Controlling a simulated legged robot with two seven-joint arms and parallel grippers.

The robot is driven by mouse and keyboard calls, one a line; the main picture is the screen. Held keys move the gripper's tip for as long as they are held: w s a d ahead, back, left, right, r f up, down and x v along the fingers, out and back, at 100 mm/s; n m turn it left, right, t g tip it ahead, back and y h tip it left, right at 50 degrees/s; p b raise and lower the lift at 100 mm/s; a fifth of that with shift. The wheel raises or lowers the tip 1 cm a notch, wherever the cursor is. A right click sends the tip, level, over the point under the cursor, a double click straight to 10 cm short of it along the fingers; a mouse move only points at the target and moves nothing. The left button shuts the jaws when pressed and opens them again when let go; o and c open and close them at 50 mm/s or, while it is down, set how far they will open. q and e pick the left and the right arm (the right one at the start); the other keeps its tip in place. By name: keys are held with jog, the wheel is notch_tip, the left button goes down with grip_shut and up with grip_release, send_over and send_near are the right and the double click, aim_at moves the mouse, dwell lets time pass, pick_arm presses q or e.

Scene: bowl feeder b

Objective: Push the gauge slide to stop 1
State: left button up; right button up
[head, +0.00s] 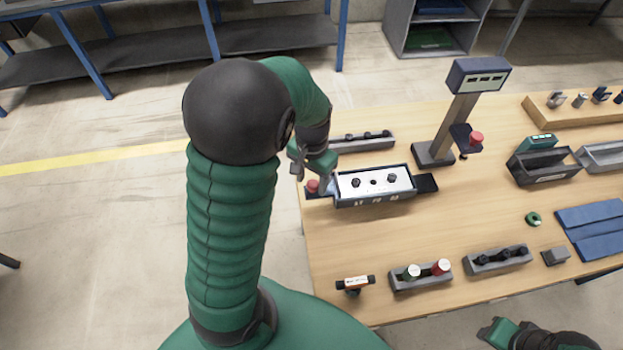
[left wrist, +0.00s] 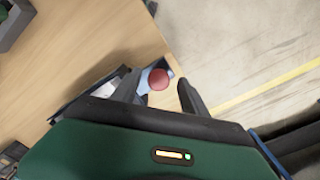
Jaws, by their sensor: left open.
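A dark blue-grey box fixture (head: 375,203) with a white top plate and small front marks, too small to read, sits near the table's left edge. I take it for the gauge slide. A red knob (head: 312,186) is at its left end, and a dark plate (head: 427,183) sticks out at its right end. My left gripper (head: 311,181) is open over the left end. In the left wrist view the red knob (left wrist: 158,79) appears between its open fingers; I cannot tell whether they touch it. My right gripper (head: 497,330) is at the bottom edge, partly cut off; its jaws are unclear.
A stand with a display (head: 478,76) and another red knob (head: 476,138) is behind, to the right. A grey rack (head: 363,143) lies behind the fixture. Racks with small parts (head: 420,277) line the front edge. The table middle is mostly clear.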

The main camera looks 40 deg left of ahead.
pick_arm(q)
jog(key=shift+w+d+f, duration=0.1)
jog(key=shift+w+d, duration=0.1)
jog(key=shift+d, duration=0.2)
jog(key=shift+a+f, duration=0.1)
jog(key=shift+a, duration=0.4)
jog(key=c, duration=0.9)
jog(key=shift+d, duration=0.2)
grip_shut()
